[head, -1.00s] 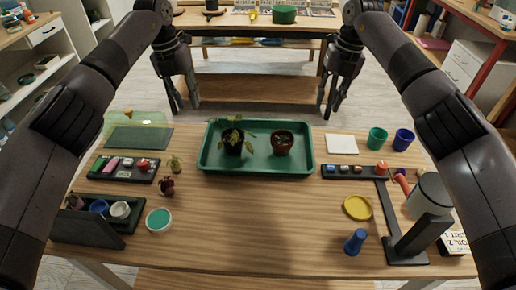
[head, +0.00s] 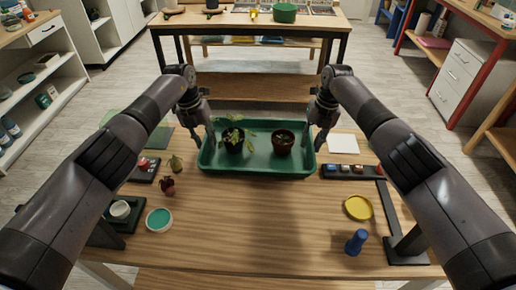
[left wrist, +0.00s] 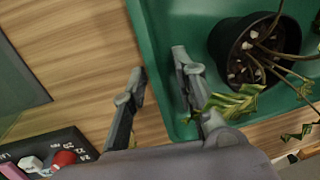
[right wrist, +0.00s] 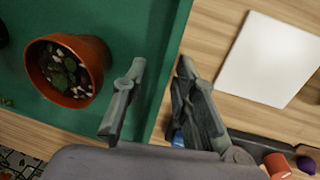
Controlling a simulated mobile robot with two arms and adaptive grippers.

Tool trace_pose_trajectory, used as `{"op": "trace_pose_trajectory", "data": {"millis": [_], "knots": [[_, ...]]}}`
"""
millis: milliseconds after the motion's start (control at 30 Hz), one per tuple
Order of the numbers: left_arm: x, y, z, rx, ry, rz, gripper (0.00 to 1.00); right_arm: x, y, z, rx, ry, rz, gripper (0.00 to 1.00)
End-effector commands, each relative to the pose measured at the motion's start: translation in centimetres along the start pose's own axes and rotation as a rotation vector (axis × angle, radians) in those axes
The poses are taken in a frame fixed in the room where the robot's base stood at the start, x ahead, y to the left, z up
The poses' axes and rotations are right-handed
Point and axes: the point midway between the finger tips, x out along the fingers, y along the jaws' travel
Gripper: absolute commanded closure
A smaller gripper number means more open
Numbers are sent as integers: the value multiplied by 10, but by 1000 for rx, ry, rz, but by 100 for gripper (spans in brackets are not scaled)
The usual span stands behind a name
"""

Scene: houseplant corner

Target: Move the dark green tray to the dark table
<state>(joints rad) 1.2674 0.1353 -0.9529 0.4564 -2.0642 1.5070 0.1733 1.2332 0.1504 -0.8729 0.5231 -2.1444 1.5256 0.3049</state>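The dark green tray (head: 262,169) lies on the near wooden table, with a wilting plant in a dark pot (head: 233,145) and a small plant in a brown pot (head: 283,144) standing in it. My left gripper (head: 205,140) is at the tray's left rim; in the left wrist view its open fingers (left wrist: 158,66) are either side of the rim (left wrist: 151,62). My right gripper (head: 316,142) is at the right rim; in the right wrist view its open fingers (right wrist: 161,68) straddle the rim (right wrist: 166,62). A dark-framed table (head: 345,50) stands at the back, holding things.
A white square (head: 341,145) lies right of the tray, above a dark strip with small items. A yellow dish (head: 358,207), a blue object (head: 355,242) and a teal-topped bowl (head: 159,220) stand nearer. Open floor (head: 405,110) lies beyond the near table, to the right.

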Motion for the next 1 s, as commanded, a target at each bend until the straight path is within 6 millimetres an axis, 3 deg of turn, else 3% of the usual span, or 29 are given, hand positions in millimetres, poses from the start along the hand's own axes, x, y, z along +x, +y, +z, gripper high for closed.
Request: {"op": "trace_pose_trajectory", "data": {"millis": [433,833,1000], "knots": [[10,0,0,0,1,1,73,10,0,0,0,0,0,73],[10,0,0,0,1,1,99,10,0,0,0,1,0,99],[10,0,0,0,1,1,100,10,0,0,0,0,0,100]]}}
